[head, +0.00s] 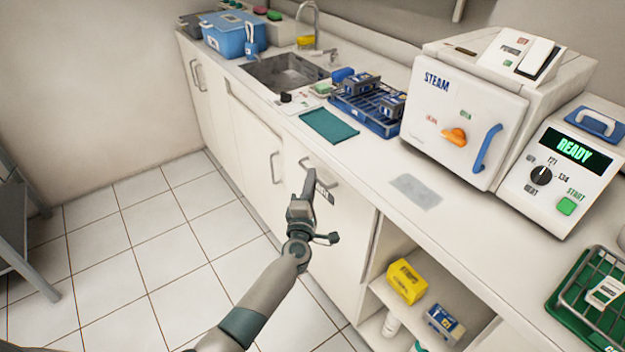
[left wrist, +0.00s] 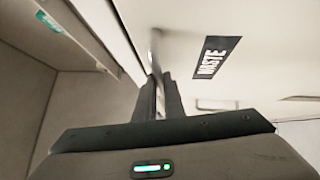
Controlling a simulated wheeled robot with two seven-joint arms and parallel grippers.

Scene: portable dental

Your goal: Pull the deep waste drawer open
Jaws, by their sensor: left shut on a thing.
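The waste drawer (head: 335,235) is a tall white front under the counter, with a dark WASTE label (head: 325,192) near its top. In the head view its front looks about flush with the cabinets beside it. Its grey bar handle (head: 322,168) is near the top edge. My left gripper (head: 310,182) is at the handle, shut on it. In the left wrist view the fingers (left wrist: 160,98) close around the handle (left wrist: 154,50), beside the label (left wrist: 212,58). The fingers partly hide the handle. My right gripper is in neither view.
The counter above holds a teal cloth (head: 328,125), a blue rack (head: 370,108) and a white steam sterilizer (head: 465,115). An open shelf with a yellow box (head: 405,281) is right of the drawer. The tiled floor (head: 150,235) in front is clear; a grey stand (head: 22,235) is far left.

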